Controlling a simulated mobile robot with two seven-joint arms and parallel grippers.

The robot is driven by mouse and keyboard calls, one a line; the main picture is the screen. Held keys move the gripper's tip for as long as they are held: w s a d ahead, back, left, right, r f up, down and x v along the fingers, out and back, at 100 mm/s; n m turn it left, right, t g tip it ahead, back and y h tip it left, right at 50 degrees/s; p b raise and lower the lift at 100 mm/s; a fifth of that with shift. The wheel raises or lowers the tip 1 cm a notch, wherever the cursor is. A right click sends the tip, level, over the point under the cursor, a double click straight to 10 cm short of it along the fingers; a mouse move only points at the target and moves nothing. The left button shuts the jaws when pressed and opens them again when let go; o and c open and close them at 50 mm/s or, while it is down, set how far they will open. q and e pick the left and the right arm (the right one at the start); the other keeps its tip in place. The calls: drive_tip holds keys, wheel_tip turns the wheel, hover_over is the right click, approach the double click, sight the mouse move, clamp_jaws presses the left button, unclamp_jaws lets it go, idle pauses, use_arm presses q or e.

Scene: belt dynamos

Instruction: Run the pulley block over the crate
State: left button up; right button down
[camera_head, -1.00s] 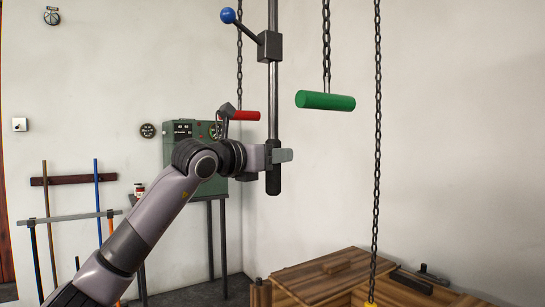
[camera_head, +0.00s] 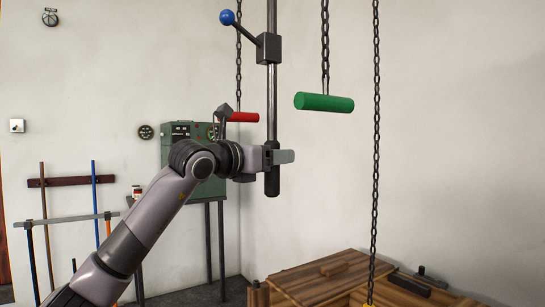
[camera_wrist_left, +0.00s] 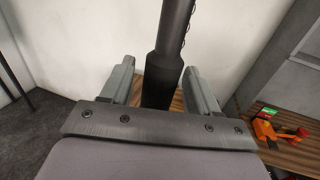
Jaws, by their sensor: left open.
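My left gripper (camera_head: 281,157) is open around the dark lower grip of a hanging vertical rod (camera_head: 272,90). In the left wrist view the rod (camera_wrist_left: 172,40) stands between the two parted fingers (camera_wrist_left: 158,88); I cannot tell whether they touch it. A wooden crate (camera_head: 318,280) with a plank lid is at the bottom right, cut off by the frame. A chain (camera_head: 375,150) hangs down to a yellow piece (camera_head: 370,305) at the bottom edge, barely in view. I cannot make out a pulley block for certain. My right gripper is not in view.
A green bar handle (camera_head: 324,102) and a red one (camera_head: 243,117) hang on chains. A blue-knobbed lever (camera_head: 228,17) juts from the rod. A green machine (camera_head: 178,148) stands behind my arm. An orange object (camera_wrist_left: 264,130) lies on planks in the left wrist view.

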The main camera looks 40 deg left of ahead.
use_arm(q)
drive_tip(key=s+b, duration=0.2)
drive_tip(key=s, duration=0.5)
drive_tip(key=shift+a, duration=0.45)
drive_tip(key=shift+w, duration=0.1)
idle(0.4)
